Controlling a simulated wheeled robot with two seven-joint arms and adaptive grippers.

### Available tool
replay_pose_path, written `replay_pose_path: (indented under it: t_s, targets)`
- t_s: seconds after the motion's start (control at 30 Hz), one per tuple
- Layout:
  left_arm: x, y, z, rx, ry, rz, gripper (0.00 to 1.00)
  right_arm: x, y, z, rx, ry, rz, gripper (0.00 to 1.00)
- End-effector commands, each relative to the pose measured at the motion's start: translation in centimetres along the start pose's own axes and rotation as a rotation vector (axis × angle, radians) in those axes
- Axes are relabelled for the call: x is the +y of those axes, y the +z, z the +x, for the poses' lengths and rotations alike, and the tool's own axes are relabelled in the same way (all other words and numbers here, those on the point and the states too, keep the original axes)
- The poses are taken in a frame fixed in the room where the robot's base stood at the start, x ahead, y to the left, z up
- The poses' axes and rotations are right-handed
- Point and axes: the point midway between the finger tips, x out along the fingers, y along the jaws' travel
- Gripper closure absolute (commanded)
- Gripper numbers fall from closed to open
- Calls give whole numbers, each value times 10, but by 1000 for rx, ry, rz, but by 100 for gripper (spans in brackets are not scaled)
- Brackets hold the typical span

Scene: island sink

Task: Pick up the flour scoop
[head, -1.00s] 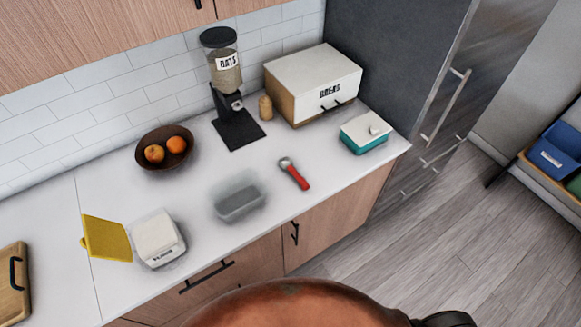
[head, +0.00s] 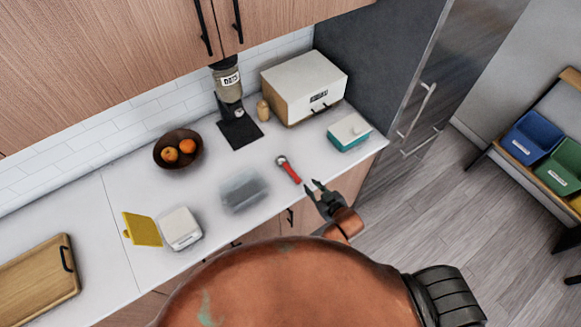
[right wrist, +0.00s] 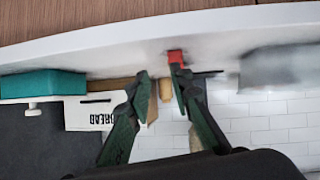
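The flour scoop (head: 289,170) has a red handle and a metallic grey head. It lies on the white counter, its handle pointing toward the front edge and my right gripper. My right gripper (head: 315,184) is open and empty in the head view, just right of the handle's near end and apart from it. In the right wrist view, the picture is upside down. The scoop's red handle end (right wrist: 176,57) shows by the tip of one finger of the open gripper (right wrist: 160,74); I cannot tell whether they touch. My left gripper is out of view.
A blurred clear tub (head: 244,190) stands left of the scoop. A teal-and-white box (head: 348,131), bread box (head: 303,86), oats dispenser (head: 240,130) and fruit bowl (head: 178,148) stand behind. Bare counter surrounds the scoop.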

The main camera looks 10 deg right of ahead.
Motion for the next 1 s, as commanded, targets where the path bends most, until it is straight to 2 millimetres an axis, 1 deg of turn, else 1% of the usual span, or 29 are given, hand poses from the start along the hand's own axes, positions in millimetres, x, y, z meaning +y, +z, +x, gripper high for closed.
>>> replay_pose_path:
  t_s: [0.03,0.1,0.3,0.4,0.67,0.87,1.0]
  targets:
    - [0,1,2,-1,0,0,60,-4,-2,8,23,-8,-13,80]
    - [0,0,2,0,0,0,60,-9,-8,15,59,-18,-28,80]
    - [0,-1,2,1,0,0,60,-20,-22,30,140,-40,-59,80]
    - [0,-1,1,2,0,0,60,-22,-26,37,156,-45,-64,80]
    - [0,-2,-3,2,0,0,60,-24,-31,62,158,-44,-65,80]
    - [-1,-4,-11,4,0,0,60,-26,-32,88,156,-45,-63,80]
    - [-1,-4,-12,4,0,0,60,-27,-34,104,156,-45,-63,80]
